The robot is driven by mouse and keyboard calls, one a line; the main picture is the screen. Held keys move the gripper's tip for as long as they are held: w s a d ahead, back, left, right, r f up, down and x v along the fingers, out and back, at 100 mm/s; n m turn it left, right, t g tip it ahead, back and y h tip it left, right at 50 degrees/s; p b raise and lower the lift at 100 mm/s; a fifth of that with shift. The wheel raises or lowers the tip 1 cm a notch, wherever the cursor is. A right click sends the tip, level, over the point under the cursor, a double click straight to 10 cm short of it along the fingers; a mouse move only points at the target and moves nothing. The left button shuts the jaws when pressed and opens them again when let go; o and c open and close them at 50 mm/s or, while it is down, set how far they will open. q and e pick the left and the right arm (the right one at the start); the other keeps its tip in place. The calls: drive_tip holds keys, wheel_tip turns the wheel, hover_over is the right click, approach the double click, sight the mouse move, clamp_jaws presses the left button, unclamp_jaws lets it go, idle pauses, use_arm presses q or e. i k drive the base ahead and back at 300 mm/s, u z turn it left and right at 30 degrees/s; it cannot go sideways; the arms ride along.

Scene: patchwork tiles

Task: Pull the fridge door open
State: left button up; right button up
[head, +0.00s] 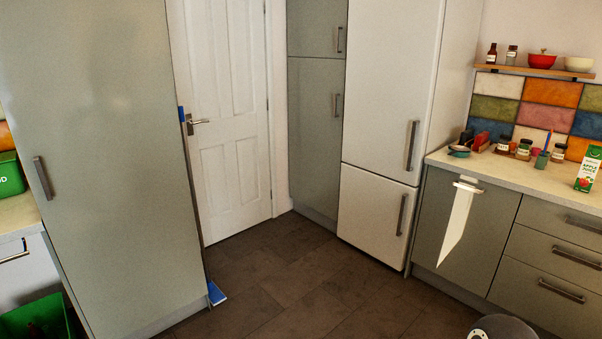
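The white fridge (390,90) stands at the back, right of the middle, with a tall upper door and a shorter lower door (368,208). Both doors look shut, flush with the body. The upper door has a vertical grey handle (412,146) low on its right side. The lower door has a similar handle (402,215) high on its right side. Neither of my grippers shows in the head view, and nothing touches the handles.
A counter (520,178) with jars and a juice carton (588,168) runs right of the fridge; a white towel (458,225) hangs below it. Tall grey-green cabinets (313,130) adjoin the fridge's left. A large grey-green unit (110,130) fills the left. The brown tiled floor (300,275) before the fridge is clear.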

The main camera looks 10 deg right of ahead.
sight(393, 46)
drive_tip(key=z, duration=0.15)
drive_tip(key=i, duration=1.75)
drive_tip(key=z, duration=0.4)
drive_tip(key=i, duration=2.5)
drive_tip(key=z, duration=0.2)
